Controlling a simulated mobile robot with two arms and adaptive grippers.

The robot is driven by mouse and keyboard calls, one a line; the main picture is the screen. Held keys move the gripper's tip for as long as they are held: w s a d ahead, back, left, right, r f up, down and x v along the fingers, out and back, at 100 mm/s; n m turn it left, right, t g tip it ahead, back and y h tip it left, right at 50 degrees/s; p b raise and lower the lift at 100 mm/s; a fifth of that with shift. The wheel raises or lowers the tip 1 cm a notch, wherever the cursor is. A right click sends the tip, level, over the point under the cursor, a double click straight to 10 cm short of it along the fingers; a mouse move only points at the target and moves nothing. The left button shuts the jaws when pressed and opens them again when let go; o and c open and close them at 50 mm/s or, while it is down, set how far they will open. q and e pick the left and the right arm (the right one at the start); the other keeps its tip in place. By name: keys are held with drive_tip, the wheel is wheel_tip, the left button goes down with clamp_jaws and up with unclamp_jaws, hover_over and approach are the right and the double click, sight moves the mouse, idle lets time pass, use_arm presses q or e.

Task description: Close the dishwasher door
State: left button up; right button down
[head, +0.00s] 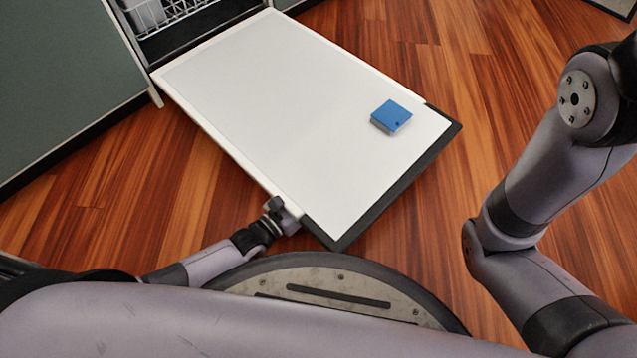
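The dishwasher door (290,110) lies folded down and open, its white inner face up and a dark strip along its outer edge. A blue block-like piece, likely the detergent compartment (391,116), sits on that face. The dishwasher's opening with a white wire rack (165,16) shows at the top left. My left gripper (284,212) is at the door's left edge near its outer corner, touching it or very close. Its fingers are too small and partly hidden to tell open from shut. My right arm is at the right side; its gripper is out of view.
A grey-green cabinet panel (65,85) stands at the left beside the dishwasher. The wooden floor (480,90) is clear to the right of the door. My round base is close to the door's near corner.

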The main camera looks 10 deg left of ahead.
use_arm(q)
clamp_jaws()
idle(0.3)
idle(0.6)
